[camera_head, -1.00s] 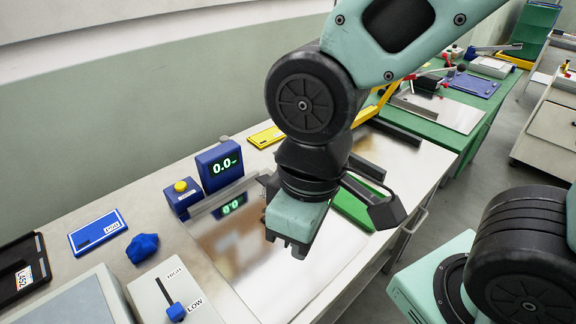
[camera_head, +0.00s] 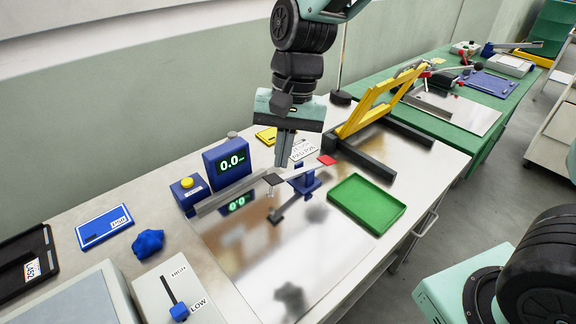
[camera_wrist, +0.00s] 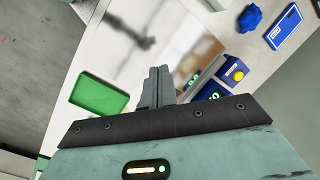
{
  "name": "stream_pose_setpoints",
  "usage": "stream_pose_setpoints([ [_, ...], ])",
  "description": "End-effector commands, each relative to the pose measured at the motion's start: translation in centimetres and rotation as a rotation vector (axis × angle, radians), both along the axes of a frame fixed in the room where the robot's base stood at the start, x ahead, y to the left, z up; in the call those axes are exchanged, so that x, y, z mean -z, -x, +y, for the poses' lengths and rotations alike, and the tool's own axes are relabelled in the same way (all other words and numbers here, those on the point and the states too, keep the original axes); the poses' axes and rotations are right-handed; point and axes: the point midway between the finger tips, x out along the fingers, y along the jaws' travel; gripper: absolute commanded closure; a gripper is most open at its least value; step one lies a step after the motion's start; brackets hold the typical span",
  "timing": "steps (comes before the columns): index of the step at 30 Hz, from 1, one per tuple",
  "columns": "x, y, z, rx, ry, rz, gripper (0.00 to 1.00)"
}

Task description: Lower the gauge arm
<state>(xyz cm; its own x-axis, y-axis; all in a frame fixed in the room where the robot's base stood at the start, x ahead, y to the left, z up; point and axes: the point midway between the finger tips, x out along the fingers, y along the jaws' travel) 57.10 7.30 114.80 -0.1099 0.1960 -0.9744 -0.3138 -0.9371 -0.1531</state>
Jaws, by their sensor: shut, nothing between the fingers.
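What looks like the gauge arm (camera_head: 292,173) is a slim grey lever on a blue post (camera_head: 307,182). It has a red tab (camera_head: 327,160) at its right end and a thin probe below its dark left end. It stands over a shiny plate (camera_head: 245,248). My gripper (camera_head: 282,163) is shut and empty, pointing down close by the lever's left half. I cannot tell whether it touches. In the wrist view my shut fingers (camera_wrist: 160,72) show over the plate, and the lever is not clearly seen. The blue display (camera_head: 231,162) reads 0.0.
A blue box with a yellow button (camera_head: 187,184) stands left of the display. A green tray (camera_head: 367,205) lies right of the lever. A yellow frame (camera_head: 380,103) rises behind on dark rails. A HIGH/LOW slider box (camera_head: 172,292) sits front left.

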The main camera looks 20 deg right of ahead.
Motion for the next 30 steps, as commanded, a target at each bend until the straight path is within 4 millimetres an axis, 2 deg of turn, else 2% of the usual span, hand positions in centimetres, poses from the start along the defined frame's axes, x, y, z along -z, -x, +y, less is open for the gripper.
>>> stream_pose_setpoints([
  [1,0.7,-3.4,-1.2,0.153,0.006,0.037,1.00],
  [3,1.5,-7.4,-2.9,0.355,0.017,0.078,1.00],
  [6,2.7,-11.7,-5.5,0.587,0.036,0.123,1.00],
  [9,3.6,-14.5,-7.6,0.741,0.052,0.148,1.00],
  [12,4.1,-15.9,-8.7,0.824,0.063,0.161,1.00],
  [15,4.3,-16.3,-9.1,0.851,0.065,0.165,1.00],
  [25,4.4,-16.2,-9.0,0.849,0.065,0.165,1.00],
  [30,5.9,-16.0,-8.6,0.847,0.067,0.168,1.00],
])
